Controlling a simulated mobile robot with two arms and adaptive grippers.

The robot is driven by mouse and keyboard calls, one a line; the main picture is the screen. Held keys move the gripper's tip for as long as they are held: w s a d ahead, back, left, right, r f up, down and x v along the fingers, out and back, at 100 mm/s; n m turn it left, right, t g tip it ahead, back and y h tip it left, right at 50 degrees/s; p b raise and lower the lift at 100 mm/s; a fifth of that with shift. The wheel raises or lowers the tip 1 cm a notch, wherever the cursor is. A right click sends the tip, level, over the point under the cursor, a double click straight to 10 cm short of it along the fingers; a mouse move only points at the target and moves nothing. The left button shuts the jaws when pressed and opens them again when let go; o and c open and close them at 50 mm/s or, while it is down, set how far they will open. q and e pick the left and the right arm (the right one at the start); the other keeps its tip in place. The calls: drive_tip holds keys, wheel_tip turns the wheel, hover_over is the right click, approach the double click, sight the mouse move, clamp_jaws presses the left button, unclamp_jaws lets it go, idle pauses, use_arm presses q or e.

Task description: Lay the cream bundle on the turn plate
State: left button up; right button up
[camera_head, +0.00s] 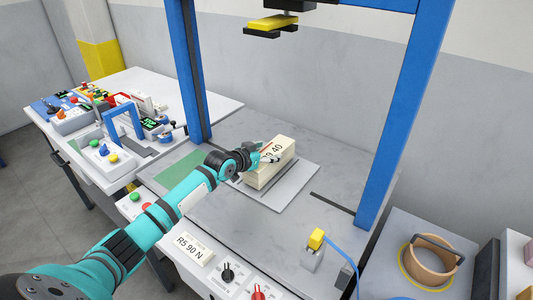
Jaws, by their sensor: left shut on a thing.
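The cream bundle (284,165) is a block with dark lettering on its top, partly hidden by my gripper. My left gripper (268,157) reaches in from the lower left and is shut on the bundle at its near left side. The bundle is over a light grey square plate (290,192), which looks like the turn plate, under the blue frame. I cannot tell whether the bundle's underside touches the plate or hangs just above it. My right gripper is not in view.
A blue frame (393,120) stands around the work area, with a yellow and black press head (272,24) above. A yellow-topped post (316,240) stands at the front right. A front panel has knobs and a sign (194,249). A cluttered side table (200,96) is at left.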

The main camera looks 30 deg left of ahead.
use_arm(q)
drive_tip(key=shift+w+f+b, duration=0.1)
drive_tip(key=shift+f+b, duration=0.15)
drive_tip(key=shift+b, duration=0.1)
idle(0.3)
drive_tip(key=o, duration=1.8)
drive_tip(key=shift+o, duration=0.2)
drive_tip(key=shift+s+f, duration=0.2)
drive_tip(key=shift+f, duration=0.2)
drive_tip(key=v, duration=1.2)
drive_tip(key=shift+r, duration=0.25)
